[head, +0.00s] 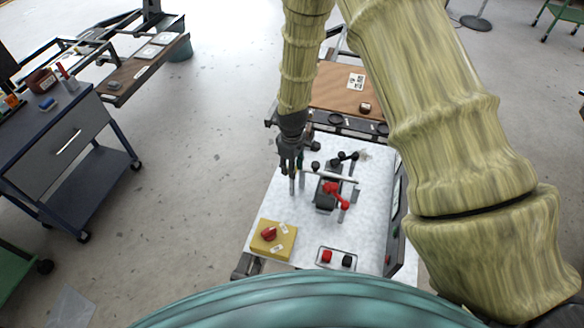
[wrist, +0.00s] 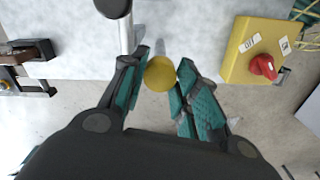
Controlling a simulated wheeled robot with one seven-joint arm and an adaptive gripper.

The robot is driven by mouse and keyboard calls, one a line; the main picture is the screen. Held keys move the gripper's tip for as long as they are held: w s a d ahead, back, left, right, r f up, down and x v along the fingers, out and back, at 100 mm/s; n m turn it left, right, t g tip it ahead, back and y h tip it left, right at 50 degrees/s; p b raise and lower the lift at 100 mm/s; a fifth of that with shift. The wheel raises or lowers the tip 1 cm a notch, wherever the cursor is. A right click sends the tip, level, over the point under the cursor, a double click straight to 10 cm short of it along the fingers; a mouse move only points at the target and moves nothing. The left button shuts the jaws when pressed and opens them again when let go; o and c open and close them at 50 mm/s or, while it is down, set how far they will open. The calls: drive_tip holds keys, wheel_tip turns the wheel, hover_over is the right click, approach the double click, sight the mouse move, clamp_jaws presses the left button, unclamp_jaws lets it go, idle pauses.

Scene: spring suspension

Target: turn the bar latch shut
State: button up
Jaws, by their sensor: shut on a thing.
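My gripper (head: 291,172) points down at the left side of the white worktop (head: 300,215). In the wrist view its teal-padded fingers (wrist: 160,84) are shut on a round yellow knob (wrist: 160,73). In the wrist view a metal rod with a black round end (wrist: 113,6) runs down to the left finger. Whether the knob joins this rod is hidden by the finger.
A yellow box with a red knob (head: 269,234) stands at the front left of the worktop. A red-handled fixture (head: 335,193) and black levers (head: 347,157) stand right of my gripper. Open floor lies to the left.

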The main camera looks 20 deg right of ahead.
drive_tip(key=m+b, duration=0.1)
drive_tip(key=m, duration=0.4)
drive_tip(key=shift+m, duration=0.4)
idle(0.4)
drive_tip(key=o, duration=1)
wheel_tip(320, 180, up, 12)
drive_tip(key=shift+f, duration=0.1)
idle(0.6)
